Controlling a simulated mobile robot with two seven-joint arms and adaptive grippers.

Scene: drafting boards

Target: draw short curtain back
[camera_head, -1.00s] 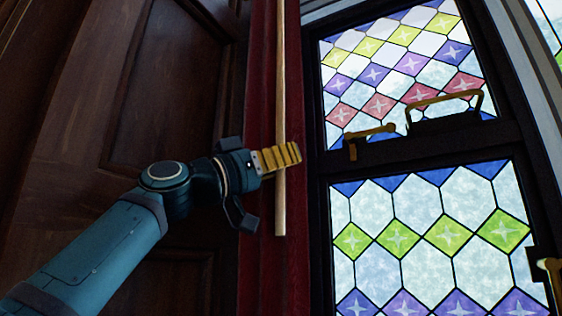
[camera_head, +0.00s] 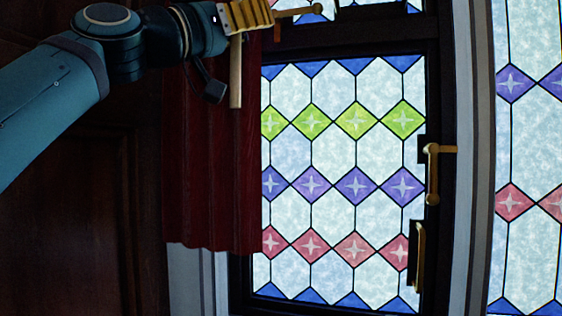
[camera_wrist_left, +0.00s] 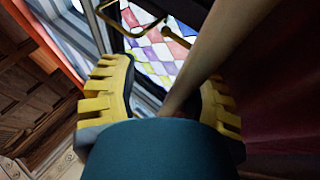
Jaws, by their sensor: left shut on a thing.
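The short curtain (camera_head: 212,170) is dark red and hangs in folds at the left side of the stained-glass window, its hem above the bottom of the glass. It also fills the right of the left wrist view (camera_wrist_left: 290,110). A pale wooden rod (camera_head: 236,75) hangs down in front of the curtain's upper part; it crosses the left wrist view (camera_wrist_left: 222,48) diagonally. My left gripper (camera_head: 247,15), with yellow ridged fingers, is shut on the rod at the top of the head view. The curtain's top is out of the head view. My right gripper is not in view.
The window (camera_head: 340,150) has a dark frame with brass handles (camera_head: 432,175) on its right side. Another brass handle (camera_head: 300,12) lies close right of my left fingers. Dark wood panelling (camera_head: 70,230) stands at the left. A second glass pane (camera_head: 525,130) is at the right.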

